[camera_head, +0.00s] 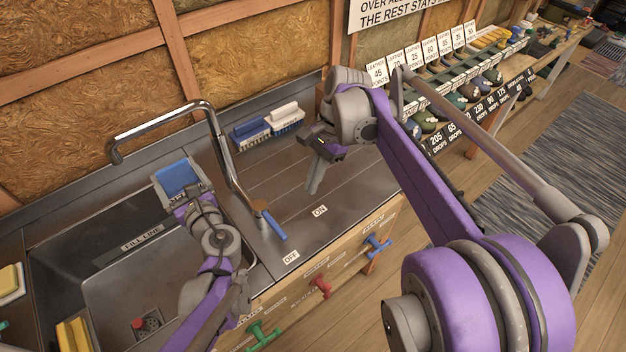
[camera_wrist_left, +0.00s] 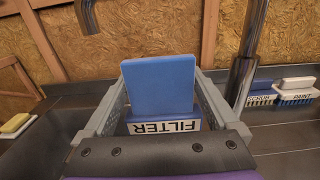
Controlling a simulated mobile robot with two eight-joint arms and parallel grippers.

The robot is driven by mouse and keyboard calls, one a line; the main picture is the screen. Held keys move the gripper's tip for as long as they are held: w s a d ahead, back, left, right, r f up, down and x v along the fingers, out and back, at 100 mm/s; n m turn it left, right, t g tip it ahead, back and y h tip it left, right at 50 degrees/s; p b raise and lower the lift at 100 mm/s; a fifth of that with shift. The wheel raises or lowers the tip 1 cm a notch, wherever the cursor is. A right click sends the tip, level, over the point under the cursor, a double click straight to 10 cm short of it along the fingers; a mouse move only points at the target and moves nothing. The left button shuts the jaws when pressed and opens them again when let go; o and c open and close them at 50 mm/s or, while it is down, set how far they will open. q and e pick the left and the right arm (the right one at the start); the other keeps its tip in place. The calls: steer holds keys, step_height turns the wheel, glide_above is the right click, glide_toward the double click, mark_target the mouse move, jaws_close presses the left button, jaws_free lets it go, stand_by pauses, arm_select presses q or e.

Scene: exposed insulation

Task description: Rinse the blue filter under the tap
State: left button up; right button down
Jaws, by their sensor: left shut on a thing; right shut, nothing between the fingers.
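The blue filter (camera_head: 177,178) is between the fingers of my left gripper (camera_head: 176,190), which is shut on it above the sink (camera_head: 105,285). In the left wrist view the filter (camera_wrist_left: 158,85) stands upright with a white "FILTER" label. The chrome tap (camera_head: 160,118) arches over the sink; its spout end (camera_wrist_left: 88,18) shows behind and left of the filter, apart from it. No water shows. The tap's blue lever (camera_head: 274,226) lies on the counter between the "OFF" and "ON" labels, pointing nearer "OFF". My right gripper (camera_head: 314,188) is shut and empty above the counter, right of the lever.
A blue brush (camera_head: 250,134) and a white brush (camera_head: 285,118) lie at the counter's back. Yellow sponges (camera_head: 74,334) are by the sink's left side. A red plug (camera_head: 137,323) is near the drain. Coloured valve handles (camera_head: 320,287) line the cabinet front. Counter around "ON" is clear.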

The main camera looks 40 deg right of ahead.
mark_target(189, 170)
stand_by(0.3)
arm_select(q)
steer(key=shift+s+d+r+p, duration=0.3)
steer(key=shift+s+d+r, duration=0.15)
steer(key=shift+s+r, duration=0.25)
steer(key=shift+s+d+r+p, duration=0.25)
steer(key=shift+s+d+r, duration=0.2)
steer(key=shift+s+r, duration=0.25)
steer(key=shift+s+d+r+p, duration=0.3)
steer(key=shift+s+d+r, duration=0.15)
steer(key=shift+s+r, duration=0.25)
steer(key=shift+f, duration=0.1)
